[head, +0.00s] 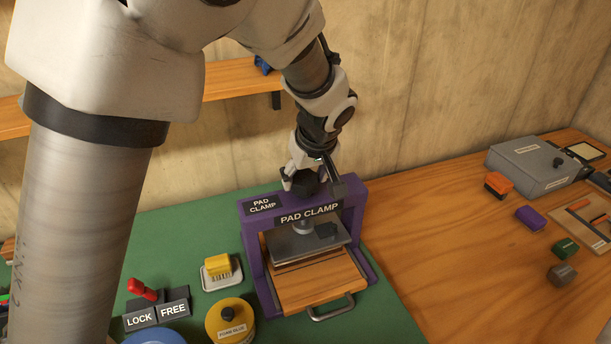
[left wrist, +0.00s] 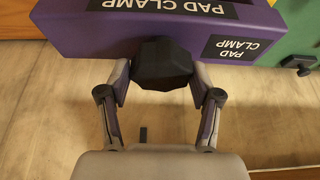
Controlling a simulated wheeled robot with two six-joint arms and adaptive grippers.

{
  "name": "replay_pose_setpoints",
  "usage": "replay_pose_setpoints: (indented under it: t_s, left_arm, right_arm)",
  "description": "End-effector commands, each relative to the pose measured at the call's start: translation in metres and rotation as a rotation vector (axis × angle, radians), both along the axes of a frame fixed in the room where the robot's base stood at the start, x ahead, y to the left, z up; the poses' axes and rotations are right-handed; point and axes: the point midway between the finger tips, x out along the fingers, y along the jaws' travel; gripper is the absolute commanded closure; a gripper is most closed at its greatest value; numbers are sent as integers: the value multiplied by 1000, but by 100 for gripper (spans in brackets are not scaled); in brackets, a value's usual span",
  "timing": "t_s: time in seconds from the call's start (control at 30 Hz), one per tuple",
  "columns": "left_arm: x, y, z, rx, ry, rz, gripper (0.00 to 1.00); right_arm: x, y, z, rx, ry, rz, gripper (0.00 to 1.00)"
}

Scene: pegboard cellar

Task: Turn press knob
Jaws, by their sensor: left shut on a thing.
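The press is a purple frame (head: 256,229) labelled "PAD CLAMP", with a grey plate (head: 297,241) under its beam and a wooden drawer-like board with a metal handle (head: 331,307) below. Its black faceted knob (head: 304,183) sits on top of the beam; in the left wrist view the knob (left wrist: 162,65) is between the two fingers. My left gripper (head: 313,182) comes down from above and is shut on the knob; the fingers (left wrist: 160,82) show on both sides of it. My right gripper is not in view.
A red lever (head: 141,289) with LOCK and FREE labels, a yellow block on a white tray (head: 220,281) and a round yellow tin (head: 228,325) stand left of the press. A grey box (head: 538,163) and small blocks lie at right. The wooden bench between is clear.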

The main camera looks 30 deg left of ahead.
Motion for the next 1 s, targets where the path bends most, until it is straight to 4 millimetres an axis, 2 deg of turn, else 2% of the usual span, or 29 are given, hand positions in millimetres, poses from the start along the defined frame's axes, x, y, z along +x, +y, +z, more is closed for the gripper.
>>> replay_pose_setpoints:
  t_s: [0.07,0.1,0.17,0.57,0.67,1.0]
  left_arm:
    - [-1,0,-2,-1,3,5,71]
    - [-1,0,-2,-1,3,5,29]
    - [-1,0,-1,-2,2,4,11]
    - [-1,-1,5,1,-2,0,11]
    - [-4,-6,20,2,-4,1,11]
    - [-25,-30,95,0,-4,2,11]
  right_arm:
    - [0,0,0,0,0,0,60]
    - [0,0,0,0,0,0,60]
    - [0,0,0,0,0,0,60]
    - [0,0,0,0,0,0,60]
    - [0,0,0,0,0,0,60]
    - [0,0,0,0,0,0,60]
